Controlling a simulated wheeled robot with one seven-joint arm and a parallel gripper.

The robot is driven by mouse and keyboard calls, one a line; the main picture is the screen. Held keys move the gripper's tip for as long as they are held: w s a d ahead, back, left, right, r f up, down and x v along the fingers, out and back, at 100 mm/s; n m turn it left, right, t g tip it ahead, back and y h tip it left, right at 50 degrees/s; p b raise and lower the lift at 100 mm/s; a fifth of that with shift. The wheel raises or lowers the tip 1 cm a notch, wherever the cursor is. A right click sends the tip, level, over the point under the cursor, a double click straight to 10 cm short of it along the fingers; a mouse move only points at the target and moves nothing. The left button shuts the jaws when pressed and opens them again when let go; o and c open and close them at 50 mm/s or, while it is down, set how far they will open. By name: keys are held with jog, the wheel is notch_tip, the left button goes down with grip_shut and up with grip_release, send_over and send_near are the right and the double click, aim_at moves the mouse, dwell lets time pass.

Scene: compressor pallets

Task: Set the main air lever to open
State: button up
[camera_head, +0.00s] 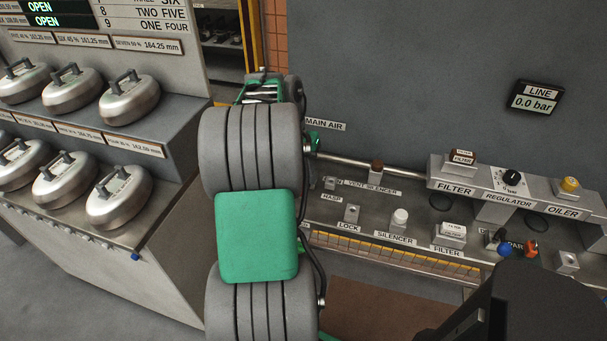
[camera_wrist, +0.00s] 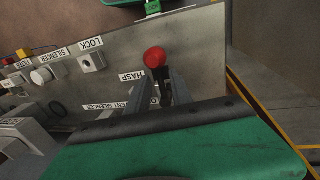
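The main air lever shows in the wrist view as a red ball knob (camera_wrist: 154,58) with a dark stem below it. My gripper (camera_wrist: 158,78) reaches toward it, with its two grey fingers apart, one on each side of the dark stem. I cannot tell whether either finger touches it. In the head view the MAIN AIR label (camera_head: 325,125) shows on the back wall, but the lever and my fingertips are hidden behind my own arm.
The LINE display (camera_head: 535,97) reads 0.0 bar. Right of my arm are the vent silencer (camera_head: 376,170), lock block (camera_head: 351,213), silencer (camera_head: 399,218), filter (camera_head: 452,232) and regulator knob (camera_head: 512,177). Metal kettle-like stones (camera_head: 128,99) stand on the left shelves.

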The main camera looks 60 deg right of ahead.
grip_shut()
dwell(1.2)
